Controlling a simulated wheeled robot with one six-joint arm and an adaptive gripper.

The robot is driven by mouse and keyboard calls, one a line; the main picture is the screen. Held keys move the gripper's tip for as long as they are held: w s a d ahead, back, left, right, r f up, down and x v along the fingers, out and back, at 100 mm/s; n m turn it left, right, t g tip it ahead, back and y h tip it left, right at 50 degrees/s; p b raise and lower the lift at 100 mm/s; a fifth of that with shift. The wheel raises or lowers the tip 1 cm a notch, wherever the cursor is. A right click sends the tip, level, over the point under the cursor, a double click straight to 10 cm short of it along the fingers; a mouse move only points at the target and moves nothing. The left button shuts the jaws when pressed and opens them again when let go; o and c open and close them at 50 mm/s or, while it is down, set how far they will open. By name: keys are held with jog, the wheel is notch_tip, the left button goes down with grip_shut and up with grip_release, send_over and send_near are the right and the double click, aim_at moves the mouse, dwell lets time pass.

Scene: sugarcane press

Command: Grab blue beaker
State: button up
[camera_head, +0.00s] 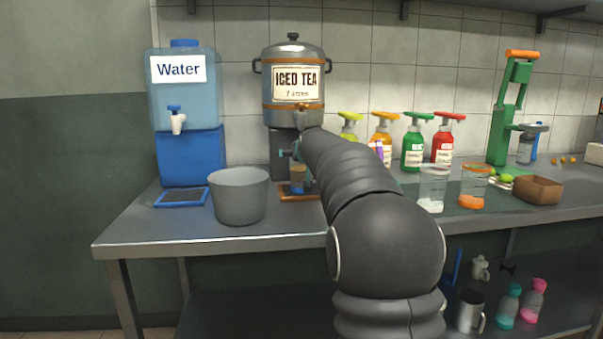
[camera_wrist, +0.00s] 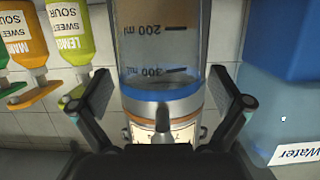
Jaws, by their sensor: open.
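The blue beaker (camera_head: 298,180) is a clear beaker with a blue rim, standing on a small wooden tray (camera_head: 299,196) under the tap of the iced tea dispenser (camera_head: 294,92). In the wrist view the picture is upside down, and the beaker (camera_wrist: 160,45) shows volume marks and its blue rim between my fingers. My gripper (camera_wrist: 160,76) is open, with one finger on each side of the beaker and gaps visible at both sides. Brownish colour shows in the beaker; I cannot tell if it is liquid. My arm hides part of this area in the head view.
A grey bucket (camera_head: 239,197) stands just left of the beaker. The blue water dispenser (camera_head: 186,155) is further left. Several coloured bottles (camera_head: 413,150) stand behind my arm. A clear beaker (camera_head: 432,188) and an orange-rimmed one (camera_head: 473,187) stand right, before a green press (camera_head: 501,135).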

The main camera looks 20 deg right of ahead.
jog(key=shift+w+d+f, duration=0.1)
jog(key=shift+w+f, duration=0.05)
jog(key=shift+w, duration=0.2)
jog(key=c, duration=1.8)
jog(key=shift+r, duration=0.2)
jog(key=shift+s+f+b+v, duration=0.1)
jog(key=shift+f+b+v, duration=0.35)
jog(key=shift+v, duration=2.55)
jog(key=shift+s+f+b+v, duration=0.1)
jog(key=shift+f+b+v, duration=0.35)
jog(key=shift+v, duration=2.55)
jog(key=shift+s+f+b+v, duration=0.15)
jog(key=shift+b+v, duration=0.5)
jog(key=shift+v, duration=2.35)
